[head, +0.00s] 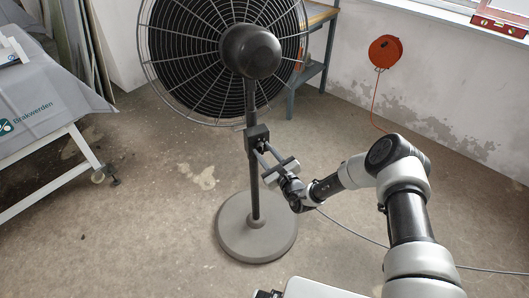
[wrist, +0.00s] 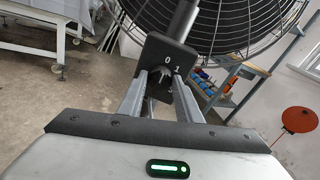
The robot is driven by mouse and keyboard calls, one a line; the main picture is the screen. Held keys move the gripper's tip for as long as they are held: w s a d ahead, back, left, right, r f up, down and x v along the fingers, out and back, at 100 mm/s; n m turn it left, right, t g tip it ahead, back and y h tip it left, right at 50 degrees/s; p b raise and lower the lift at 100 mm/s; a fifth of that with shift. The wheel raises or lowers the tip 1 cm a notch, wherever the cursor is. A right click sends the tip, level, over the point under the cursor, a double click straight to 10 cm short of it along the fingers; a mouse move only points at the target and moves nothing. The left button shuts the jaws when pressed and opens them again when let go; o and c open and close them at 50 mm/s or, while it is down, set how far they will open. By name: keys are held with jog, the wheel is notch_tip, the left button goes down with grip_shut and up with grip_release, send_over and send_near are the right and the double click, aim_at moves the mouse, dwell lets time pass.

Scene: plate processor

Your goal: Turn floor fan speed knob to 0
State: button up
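The floor fan (head: 252,50) stands upright on a round grey base (head: 257,228). Its dark control box (head: 257,138) is on the pole below the fan head; in the wrist view the box (wrist: 166,54) shows the marks 0, 1 and 3. The speed knob (wrist: 163,76) is small and partly hidden between my fingertips. Its pointer setting is not clear. My gripper (head: 265,152) reaches the front of the box; in the wrist view its fingers (wrist: 162,84) stand apart, one each side of the knob. I cannot tell whether they touch it.
A table with a grey cloth (head: 55,95) stands at left. A blue-framed workbench (head: 318,65) is behind the fan. A cable (head: 350,232) crosses the floor. The floor around the fan base is mostly clear.

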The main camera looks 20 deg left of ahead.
jog(key=o, duration=0.4)
jog(key=p+v, duration=0.2)
jog(key=v, duration=1.5)
jog(key=shift+s+d, duration=0.15)
